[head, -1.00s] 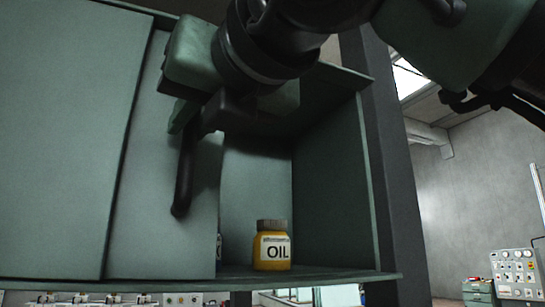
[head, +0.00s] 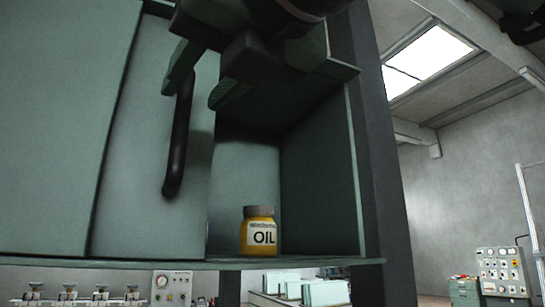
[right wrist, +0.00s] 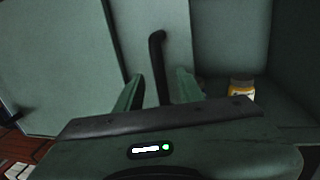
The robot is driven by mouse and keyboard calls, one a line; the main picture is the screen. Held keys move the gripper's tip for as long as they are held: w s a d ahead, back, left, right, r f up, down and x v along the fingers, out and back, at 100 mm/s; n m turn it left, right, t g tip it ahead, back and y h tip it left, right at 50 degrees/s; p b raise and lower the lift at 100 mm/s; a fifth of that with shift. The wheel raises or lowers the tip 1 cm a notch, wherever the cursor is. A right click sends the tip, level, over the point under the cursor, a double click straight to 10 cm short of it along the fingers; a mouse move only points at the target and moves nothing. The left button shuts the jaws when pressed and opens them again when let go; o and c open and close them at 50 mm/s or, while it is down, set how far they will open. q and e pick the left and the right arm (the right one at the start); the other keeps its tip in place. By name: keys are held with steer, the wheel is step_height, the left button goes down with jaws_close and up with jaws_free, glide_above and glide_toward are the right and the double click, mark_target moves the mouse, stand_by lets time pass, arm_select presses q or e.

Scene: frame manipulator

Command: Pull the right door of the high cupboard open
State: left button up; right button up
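The high cupboard (head: 318,180) fills the left and middle of the head view. Its right door (head: 140,150) is a pale green panel beside the larger left door (head: 60,120); to its right the interior is exposed. A black bar handle (head: 178,145) hangs on the right door. My right gripper (head: 205,85) is open at the handle's upper end, its green fingers apart. In the right wrist view the handle (right wrist: 158,62) appears between the two fingertips; I cannot tell whether either touches it. My left gripper is not in view.
A yellow oil bottle (head: 259,232) stands on the cupboard floor right of the door. A dark post (head: 385,180) rises beside the cupboard. A control cabinet (head: 500,270) stands far back at the right.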

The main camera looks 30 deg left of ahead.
steer(key=v, duration=0.3)
steer(key=shift+b, duration=0.35)
